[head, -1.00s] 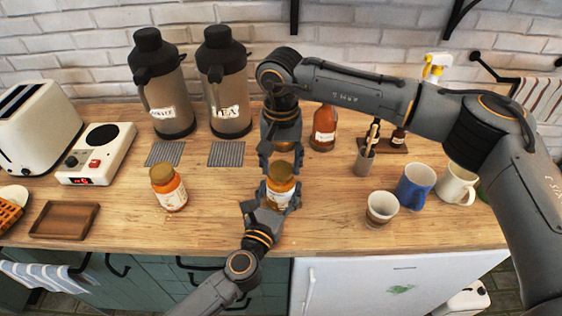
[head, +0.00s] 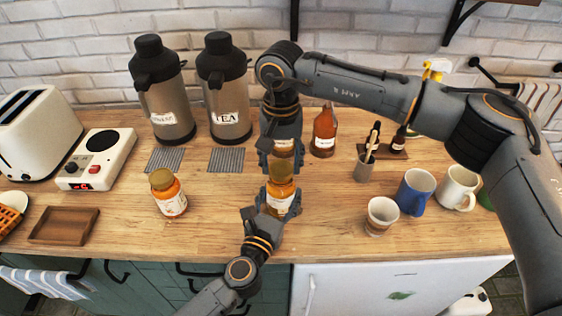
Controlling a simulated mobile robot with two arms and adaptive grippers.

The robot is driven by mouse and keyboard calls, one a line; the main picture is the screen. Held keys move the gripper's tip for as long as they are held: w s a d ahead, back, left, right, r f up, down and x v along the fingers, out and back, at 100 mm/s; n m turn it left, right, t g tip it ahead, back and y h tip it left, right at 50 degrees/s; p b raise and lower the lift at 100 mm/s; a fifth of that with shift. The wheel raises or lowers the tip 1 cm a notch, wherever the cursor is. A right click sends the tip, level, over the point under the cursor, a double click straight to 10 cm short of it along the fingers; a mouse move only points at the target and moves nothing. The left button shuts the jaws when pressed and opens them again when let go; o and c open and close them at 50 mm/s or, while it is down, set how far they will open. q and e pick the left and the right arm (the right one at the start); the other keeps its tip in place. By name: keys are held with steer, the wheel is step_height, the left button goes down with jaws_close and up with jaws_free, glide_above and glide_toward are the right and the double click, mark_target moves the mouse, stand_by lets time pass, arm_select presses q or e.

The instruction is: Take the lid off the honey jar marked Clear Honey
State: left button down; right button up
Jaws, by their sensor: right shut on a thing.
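A honey jar (head: 280,203) with amber contents and a pale label stands upright at the middle of the counter. The fingers of my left gripper (head: 279,205) are on either side of its body; I cannot see whether they press on it. My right gripper (head: 281,166) comes from above and is shut on the golden lid (head: 282,172) at the top of this jar. No gap shows between lid and jar. A second honey jar (head: 170,201) with a gold lid stands apart to the left. I cannot read either label for certain.
Two flasks (head: 162,97) stand at the back, with grey mats (head: 226,159) in front. A brown bottle (head: 324,135) stands behind at the right. A cup (head: 381,216) and mugs (head: 416,190) are further right. A wooden tray (head: 64,224) lies left. The counter between the jars is clear.

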mark_target(281, 168)
arm_select(q)
steer(key=shift+f, duration=0.15)
arm_select(e)
steer(key=shift+r, duration=2)
arm_select(q)
steer(key=shift+c, duration=1.4)
jaws_free()
steer(key=shift+s, duration=0.1)
